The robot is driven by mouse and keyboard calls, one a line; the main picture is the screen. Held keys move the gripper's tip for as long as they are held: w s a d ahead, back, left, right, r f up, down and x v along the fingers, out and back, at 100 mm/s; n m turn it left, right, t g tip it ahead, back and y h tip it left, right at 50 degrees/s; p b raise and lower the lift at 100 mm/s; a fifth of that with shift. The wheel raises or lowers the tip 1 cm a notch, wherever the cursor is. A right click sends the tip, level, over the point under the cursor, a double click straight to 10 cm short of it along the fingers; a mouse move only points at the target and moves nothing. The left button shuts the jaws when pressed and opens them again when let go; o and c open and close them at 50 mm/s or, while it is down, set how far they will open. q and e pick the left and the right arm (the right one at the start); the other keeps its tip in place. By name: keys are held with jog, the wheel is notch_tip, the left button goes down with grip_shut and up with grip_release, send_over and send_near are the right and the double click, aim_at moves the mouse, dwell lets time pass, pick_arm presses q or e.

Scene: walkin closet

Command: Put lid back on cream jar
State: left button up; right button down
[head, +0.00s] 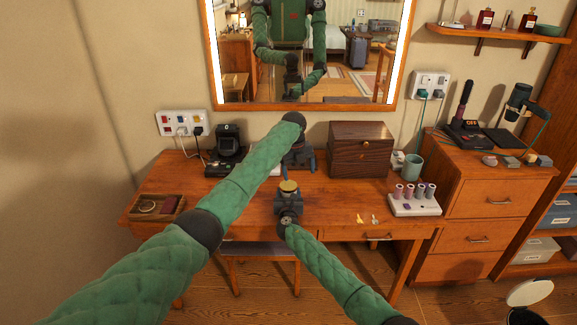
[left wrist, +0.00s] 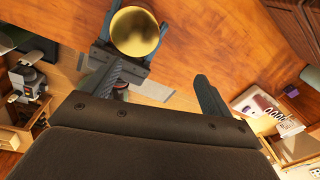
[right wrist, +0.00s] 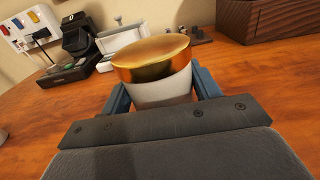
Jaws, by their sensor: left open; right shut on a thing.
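The cream jar (right wrist: 165,91) has a white body and stands between the fingers of my right gripper (head: 288,200), which is shut on it. The gold lid (right wrist: 152,55) sits on top of the jar; whether it is fully seated I cannot tell. The lid shows from above in the left wrist view (left wrist: 135,32) and as a small gold disc in the head view (head: 289,186). My left gripper (left wrist: 158,72) is open and empty, apart from the lid. In the head view it is just behind the jar, above the desk.
The wooden desk (head: 255,205) holds a dark wooden box (head: 361,150), a black device (head: 228,145), a small tray (head: 158,206) and a white stand with several rollers (head: 414,203). A lit mirror (head: 310,55) hangs behind.

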pick_arm(q)
jog(key=n, duration=0.5)
jog(key=a+r+n, duration=0.1)
jog(key=n, duration=0.2)
jog(key=shift+w, duration=0.3)
jog(key=n, duration=0.4)
jog(key=shift+w+a+r+n, duration=0.15)
jog(key=shift+a+r+n, duration=0.1)
jog(key=shift+a+n, duration=0.05)
jog(key=n, duration=0.2)
jog(key=a+n, duration=0.1)
jog(key=n, duration=0.1)
jog(key=shift+w+r+y, duration=0.1)
jog(key=shift+y, duration=0.2)
jog(key=n, duration=0.4)
jog(key=shift+a, duration=0.25)
jog(key=n, duration=0.4)
jog(key=shift+a+n+y, duration=0.25)
jog(key=shift+n+y, duration=0.05)
jog(key=n, duration=0.4)
jog(key=shift+a, duration=0.1)
jog(key=n, duration=0.3)
